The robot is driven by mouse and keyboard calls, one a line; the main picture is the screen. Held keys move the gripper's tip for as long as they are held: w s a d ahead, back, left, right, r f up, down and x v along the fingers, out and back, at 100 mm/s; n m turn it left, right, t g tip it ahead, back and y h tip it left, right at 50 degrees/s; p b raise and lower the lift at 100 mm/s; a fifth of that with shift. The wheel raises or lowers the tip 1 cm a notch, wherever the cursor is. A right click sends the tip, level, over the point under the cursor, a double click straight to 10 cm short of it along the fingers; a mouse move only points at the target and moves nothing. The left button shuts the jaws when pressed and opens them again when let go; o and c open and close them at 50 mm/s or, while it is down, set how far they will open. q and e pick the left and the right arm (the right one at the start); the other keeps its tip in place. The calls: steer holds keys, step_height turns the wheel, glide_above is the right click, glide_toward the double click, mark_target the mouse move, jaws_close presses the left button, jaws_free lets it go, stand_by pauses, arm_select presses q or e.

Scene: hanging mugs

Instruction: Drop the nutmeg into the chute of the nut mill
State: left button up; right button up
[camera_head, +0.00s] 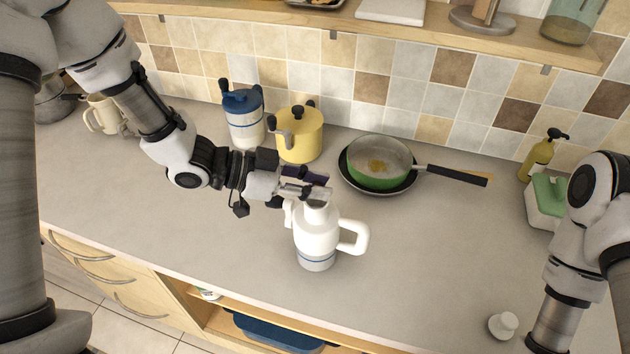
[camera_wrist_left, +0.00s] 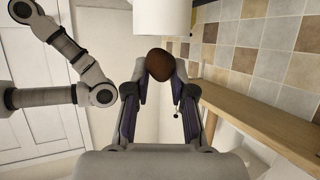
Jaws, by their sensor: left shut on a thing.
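The nut mill (camera_head: 312,240) is a white, jug-like body with a side handle and a blue-lined base, standing on the worktop. My left gripper (camera_head: 322,187) is at its top opening, coming from the left. In the left wrist view, my left gripper (camera_wrist_left: 160,78) is shut on the brown, round nutmeg (camera_wrist_left: 159,65), held between the fingertips. A white cylinder (camera_wrist_left: 160,17), apparently part of the mill, shows just beyond the nutmeg. In the head view the fingers hide the nutmeg, and I cannot tell whether it is inside the chute. My right gripper is out of view.
A blue-lidded container (camera_head: 244,118) and a yellow pot (camera_head: 300,134) stand behind my left gripper. A green pan (camera_head: 378,163) is behind the mill to the right. A small white knobbed piece (camera_head: 503,325) lies front right. The worktop right of the mill is clear.

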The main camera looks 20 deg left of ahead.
arm_select(q)
steer(key=o, duration=0.8)
steer(key=shift+a, duration=0.1)
steer(key=shift+s+a+r, duration=0.1)
steer(key=shift+a+r, duration=0.15)
steer(key=shift+a, duration=0.1)
steer(key=v, duration=0.6)
steer(key=shift+s+a, duration=0.15)
